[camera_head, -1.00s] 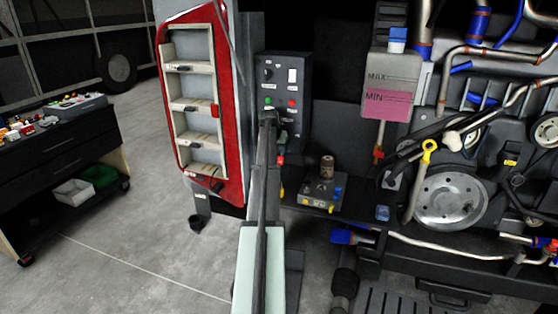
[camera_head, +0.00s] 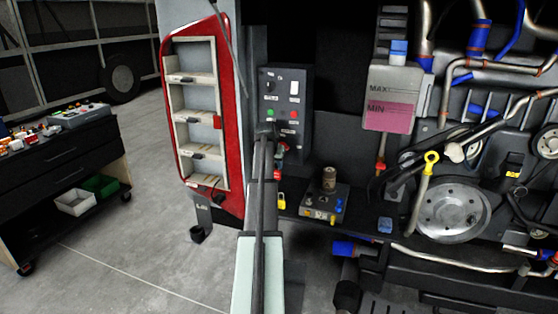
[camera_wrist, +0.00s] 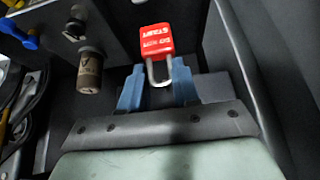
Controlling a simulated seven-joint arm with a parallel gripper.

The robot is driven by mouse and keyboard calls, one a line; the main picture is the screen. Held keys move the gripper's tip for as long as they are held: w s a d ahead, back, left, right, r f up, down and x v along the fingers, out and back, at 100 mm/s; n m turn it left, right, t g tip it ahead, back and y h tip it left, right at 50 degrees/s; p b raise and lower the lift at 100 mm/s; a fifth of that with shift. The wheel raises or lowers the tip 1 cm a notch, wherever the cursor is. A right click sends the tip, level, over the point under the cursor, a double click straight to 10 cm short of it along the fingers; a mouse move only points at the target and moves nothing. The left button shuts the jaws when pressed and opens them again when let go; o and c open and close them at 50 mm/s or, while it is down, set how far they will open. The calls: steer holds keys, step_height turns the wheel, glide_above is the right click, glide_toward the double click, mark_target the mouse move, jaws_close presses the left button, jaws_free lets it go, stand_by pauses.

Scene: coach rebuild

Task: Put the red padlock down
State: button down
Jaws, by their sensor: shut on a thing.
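The red padlock (camera_wrist: 158,38) shows in the wrist view with white lettering on its body and a metal shackle pointing toward my gripper. My gripper (camera_wrist: 158,86) has its blue fingers on either side of the shackle and is shut on the padlock. In the head view a small red patch (camera_head: 278,174) beside my arm looks like the same padlock, just below the control panel. My arm hides most of my gripper there. I cannot tell whether the padlock touches a surface.
A dark box with a brown cylinder (camera_head: 329,178) stands on the ledge to the right. A yellow padlock-like thing (camera_head: 281,200) is close by. The control panel (camera_head: 287,95) rises behind. A red-framed rack (camera_head: 232,120) stands to the left. Hoses and a pulley (camera_head: 452,208) fill the right.

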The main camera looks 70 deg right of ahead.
steer(key=a, duration=1.1)
steer(key=s+d+f+m, duration=0.1)
steer(key=s+d+f, duration=0.15)
steer(key=s, duration=0.45)
steer(key=s+d+f, duration=0.1)
steer(key=s+d, duration=0.2)
steer(key=s, duration=0.4)
steer(key=w+d+n, duration=0.1)
steer(key=w+d, duration=0.2)
steer(key=w, duration=0.7)
steer(key=w+d, duration=0.3)
steer(key=w, duration=0.7)
steer(key=shift+s+f, duration=0.15)
steer(key=shift+f, duration=2.65)
steer(key=shift+s+f, duration=0.1)
steer(key=shift+f, duration=2.65)
steer(key=shift+w+f, duration=0.2)
steer(key=shift+f, duration=0.1)
steer(key=c, duration=0.8)
jaws_free()
